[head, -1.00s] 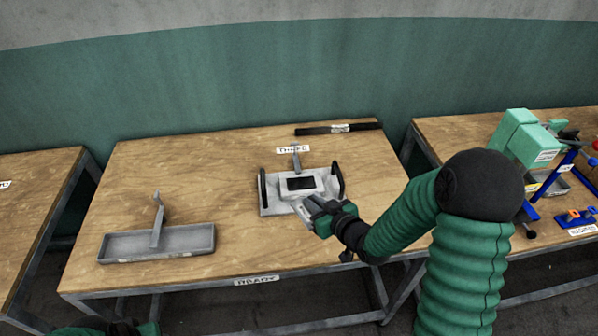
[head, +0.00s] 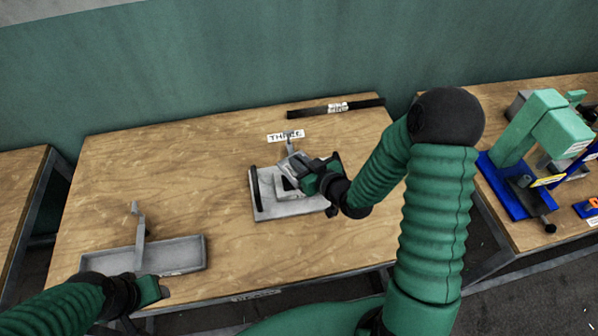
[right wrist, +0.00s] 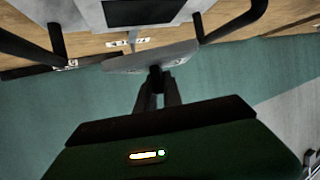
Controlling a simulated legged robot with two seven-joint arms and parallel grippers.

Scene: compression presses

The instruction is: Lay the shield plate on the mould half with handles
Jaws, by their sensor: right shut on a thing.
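The mould half with handles (head: 305,208) is a light grey block with black bar handles, flat on the middle table. It also shows in the right wrist view (right wrist: 95,14), with a dark rectangular recess. My right gripper (head: 304,173) is over the block and partly hides it. It is shut on the shield plate (head: 292,161), a thin grey plate. In the right wrist view this plate (right wrist: 150,58) is held by a small dark knob at the fingertips and looks apart from the block. My left gripper (head: 158,290) is low at the left; its jaws are unclear.
A shallow grey tray (head: 185,257) with an upright post stands at the table's left. A labelled black bar (head: 310,112) lies at the back, near a sign reading THREE (head: 286,136). A green and blue press (head: 545,130) stands on the right table. The middle table's back left is bare.

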